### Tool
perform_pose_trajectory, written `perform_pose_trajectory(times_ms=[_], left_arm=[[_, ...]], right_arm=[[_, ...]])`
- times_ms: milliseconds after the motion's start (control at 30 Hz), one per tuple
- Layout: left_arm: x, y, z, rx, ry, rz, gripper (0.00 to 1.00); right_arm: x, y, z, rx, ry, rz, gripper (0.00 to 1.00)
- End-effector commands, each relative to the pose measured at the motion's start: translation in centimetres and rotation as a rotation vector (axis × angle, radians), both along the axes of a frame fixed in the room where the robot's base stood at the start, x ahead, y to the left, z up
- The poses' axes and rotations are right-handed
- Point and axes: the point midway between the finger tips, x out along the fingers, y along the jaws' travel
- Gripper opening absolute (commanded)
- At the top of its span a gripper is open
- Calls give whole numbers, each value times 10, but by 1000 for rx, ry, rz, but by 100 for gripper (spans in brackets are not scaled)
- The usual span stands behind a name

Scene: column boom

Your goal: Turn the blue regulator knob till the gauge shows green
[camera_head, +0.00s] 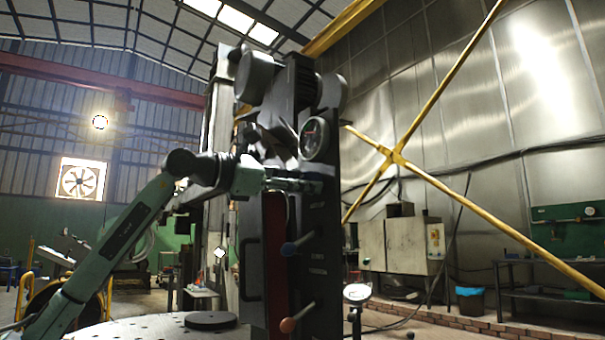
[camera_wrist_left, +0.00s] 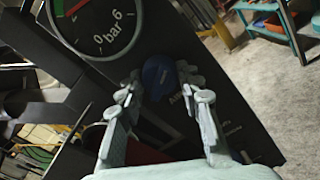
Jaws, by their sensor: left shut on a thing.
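The blue regulator knob (camera_wrist_left: 160,77) sits on the dark panel below the gauge. My left gripper (camera_wrist_left: 159,84) is shut on it, one finger on each side, as the left wrist view shows. In the head view the left gripper (camera_head: 312,186) reaches the panel from the left, just below the gauge, and the knob is hard to make out there. The round gauge (camera_head: 314,138) also shows in part in the left wrist view (camera_wrist_left: 98,24), marked bar, with some red and green at its cut-off upper left. I cannot tell where its needle points. My right gripper is out of view.
A blue-tipped lever (camera_head: 288,249) and an orange-tipped lever (camera_head: 288,325) stick out lower on the dark machine column (camera_head: 318,230). A black disc (camera_head: 211,320) lies on the round perforated table (camera_head: 150,332). A yellow cross brace (camera_head: 397,158) stands to the right.

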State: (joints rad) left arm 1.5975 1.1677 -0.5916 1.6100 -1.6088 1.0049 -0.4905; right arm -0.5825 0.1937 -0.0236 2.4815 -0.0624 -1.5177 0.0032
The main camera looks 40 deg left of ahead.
Motion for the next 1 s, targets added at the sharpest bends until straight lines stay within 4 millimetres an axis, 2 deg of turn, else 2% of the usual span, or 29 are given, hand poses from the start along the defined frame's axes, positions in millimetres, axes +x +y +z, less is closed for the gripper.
perform_pose_trajectory(times_ms=[67,300,600,1000], left_arm=[[1,0,1,56,-19,0,6],[1,0,1,240,-95,-1,6],[1,1,1,496,-200,-1,6],[1,1,1,752,-309,-1,6]], right_arm=[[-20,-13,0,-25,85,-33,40],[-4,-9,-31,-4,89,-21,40],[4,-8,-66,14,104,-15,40],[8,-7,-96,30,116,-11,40]])
